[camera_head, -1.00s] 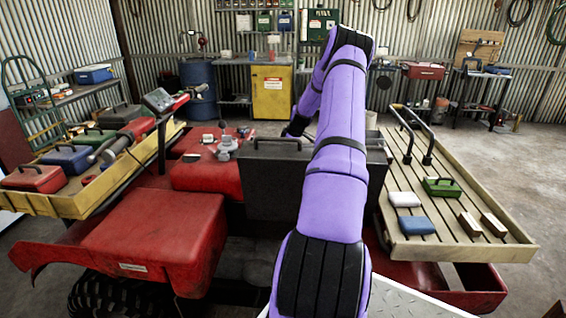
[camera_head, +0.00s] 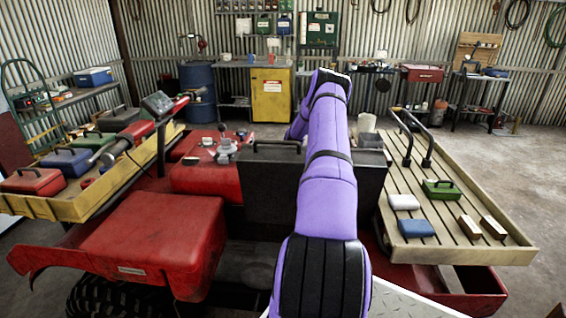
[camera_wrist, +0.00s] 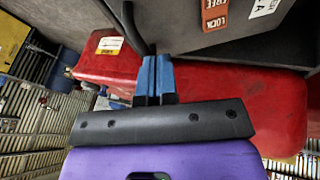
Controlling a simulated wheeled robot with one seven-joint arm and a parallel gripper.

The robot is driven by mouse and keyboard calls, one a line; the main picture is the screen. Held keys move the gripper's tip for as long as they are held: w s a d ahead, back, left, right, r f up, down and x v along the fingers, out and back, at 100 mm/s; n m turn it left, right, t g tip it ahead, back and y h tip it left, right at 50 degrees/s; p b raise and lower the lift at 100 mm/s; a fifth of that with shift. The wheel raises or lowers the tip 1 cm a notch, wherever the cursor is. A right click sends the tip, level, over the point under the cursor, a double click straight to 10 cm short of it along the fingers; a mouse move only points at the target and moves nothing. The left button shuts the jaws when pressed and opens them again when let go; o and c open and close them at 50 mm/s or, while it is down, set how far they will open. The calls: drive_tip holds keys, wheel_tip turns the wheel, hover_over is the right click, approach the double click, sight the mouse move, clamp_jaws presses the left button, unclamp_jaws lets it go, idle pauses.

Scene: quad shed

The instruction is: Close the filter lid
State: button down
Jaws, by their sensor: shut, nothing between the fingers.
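A dark grey upright panel (camera_head: 268,195) with a black handle on its top edge stands at the middle of the red vehicle. It looks like the filter lid, standing raised, but my arm covers part of it. In the wrist view a grey surface (camera_wrist: 240,48) carries an orange label and a white label. A black curved bar (camera_wrist: 133,28) runs down beside my gripper (camera_wrist: 154,60). My blue fingers are shut with nothing between them. They are close to the bar, but I cannot tell if they touch it. In the head view my gripper is hidden behind the arm and panel.
A red padded seat or cover (camera_head: 150,243) lies front left. A yellow-edged rack (camera_head: 40,204) with several cases is at the left. A slatted wooden rack (camera_head: 455,247) with a rail and small blocks is at the right. Concrete floor (camera_head: 500,165) is open beyond.

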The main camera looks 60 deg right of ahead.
drive_tip(key=shift+w+d+f, duration=0.3)
drive_tip(key=shift+d+f, duration=0.05)
drive_tip(key=shift+d, duration=0.1)
drive_tip(key=d+f, duration=0.1)
drive_tip(key=f, duration=0.1)
drive_tip(key=w+d+f, duration=0.1)
drive_tip(key=f, duration=0.1)
drive_tip(key=d+f, duration=0.1)
drive_tip(key=f, duration=0.1)
drive_tip(key=shift+w+d, duration=0.2)
drive_tip(key=shift+w, duration=0.2)
drive_tip(key=shift+d+f, duration=0.1)
drive_tip(key=shift+f, duration=0.25)
